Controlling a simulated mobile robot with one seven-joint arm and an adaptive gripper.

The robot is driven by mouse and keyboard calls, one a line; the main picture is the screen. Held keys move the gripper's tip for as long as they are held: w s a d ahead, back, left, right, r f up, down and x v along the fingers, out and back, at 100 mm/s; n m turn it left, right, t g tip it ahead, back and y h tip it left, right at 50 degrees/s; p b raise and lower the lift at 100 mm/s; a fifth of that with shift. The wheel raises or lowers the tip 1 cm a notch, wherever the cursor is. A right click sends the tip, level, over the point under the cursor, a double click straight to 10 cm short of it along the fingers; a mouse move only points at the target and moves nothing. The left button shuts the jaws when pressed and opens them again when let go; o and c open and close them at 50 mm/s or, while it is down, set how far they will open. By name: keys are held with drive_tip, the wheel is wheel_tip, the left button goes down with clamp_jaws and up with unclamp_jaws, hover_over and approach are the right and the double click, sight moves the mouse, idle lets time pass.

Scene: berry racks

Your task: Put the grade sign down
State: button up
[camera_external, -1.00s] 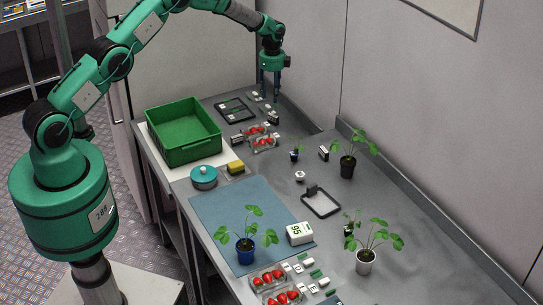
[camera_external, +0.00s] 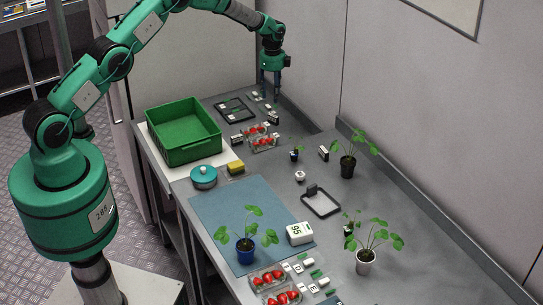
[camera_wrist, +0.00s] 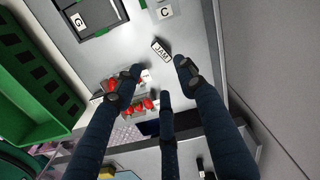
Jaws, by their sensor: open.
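A small sign reading JAM (camera_wrist: 161,50), white with a dark edge, lies on the grey bench (camera_wrist: 200,35) in the wrist view. It lies just beyond my fingertips, apart from them as far as I can see. My gripper (camera_wrist: 160,80) has its three dark fingers spread, with nothing held between them. In the external view my gripper (camera_external: 271,97) hangs pointing down over the far end of the bench. A white sign marked C (camera_wrist: 165,12) and one marked G (camera_wrist: 78,20) also show in the wrist view. The G sign is at a black tray.
Strawberry punnets (camera_external: 262,138) stand close to my gripper. A black tray (camera_external: 222,104) and a green crate (camera_external: 183,150) are to its left. A blue mat (camera_external: 215,215), potted plants (camera_external: 347,168) and a second black-framed tray (camera_external: 335,212) are nearer the camera. Walls border the bench.

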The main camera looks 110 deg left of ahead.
drive_tip(key=w+d+r+t+y, duration=0.1)
drive_tip(key=w+d+r, duration=0.5)
drive_tip(key=d+r, duration=0.4)
drive_tip(key=w+d+r, duration=0.6)
drive_tip(key=d+r, duration=0.3)
drive_tip(key=r, duration=0.3)
drive_tip(key=s+d+r+n+t, duration=0.1)
drive_tip(key=d+r, duration=0.6)
drive_tip(key=d, duration=0.4)
drive_tip(key=s+d+r+n, duration=0.1)
drive_tip(key=d+r, duration=0.5)
drive_tip(key=d, duration=0.5)
drive_tip(key=s+d+r+t, duration=0.1)
drive_tip(key=d+r, duration=0.6)
drive_tip(key=d, duration=0.4)
drive_tip(key=s+d+r+n+t, duration=0.1)
drive_tip(key=s+d+r, duration=0.1)
drive_tip(key=s+d, duration=0.65)
drive_tip(key=s+d+r+n+t, duration=0.15)
drive_tip(key=s+d, duration=0.45)
drive_tip(key=d, duration=0.6)
drive_tip(key=s+d+f+h, duration=0.1)
drive_tip(key=s+d+f, duration=0.2)
drive_tip(key=s+d, duration=0.4)
drive_tip(key=s, duration=0.4)
drive_tip(key=shift+w, duration=0.1)
